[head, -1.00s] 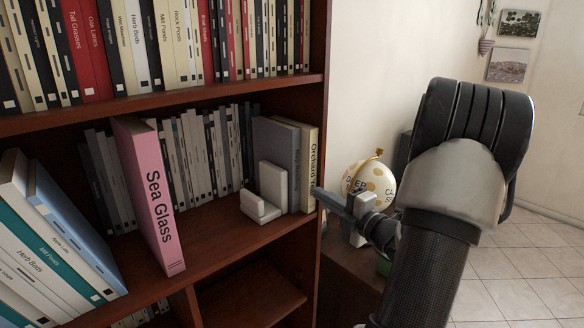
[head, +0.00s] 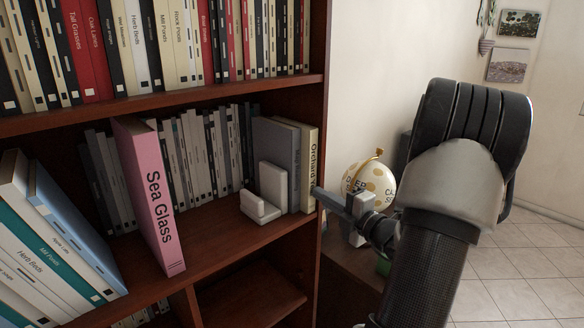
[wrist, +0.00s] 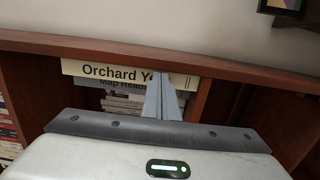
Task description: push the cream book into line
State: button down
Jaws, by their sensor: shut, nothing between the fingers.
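The cream book (head: 310,168), lettered "Orchard Y…", stands upright at the right end of the middle shelf, against the side panel. The grey book (head: 287,165) stands just left of it. In the wrist view the cream spine (wrist: 105,70) partly covers the grey spine (wrist: 88,83). My gripper (head: 316,190) is shut and empty, its tips at the lower part of the cream spine. In the wrist view the shut fingers (wrist: 158,82) overlap the end of the title. I cannot tell whether they touch the spine.
A white bookend (head: 262,205) stands left of the grey book. The pink "Sea Glass" book (head: 150,195) juts out further left. The wooden side panel (head: 320,110) is right of the cream book. A dotted globe (head: 370,178) stands behind my gripper.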

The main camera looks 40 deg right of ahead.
jog(key=shift+w+p, duration=0.9)
jog(key=shift+p, duration=0.05)
dwell(0.4)
jog(key=shift+s, duration=0.1)
jog(key=s+p, duration=0.3)
jog(key=s, duration=0.8)
jog(key=shift+s+p, duration=0.3)
jog(key=shift+s, duration=0.1)
dwell(0.4)
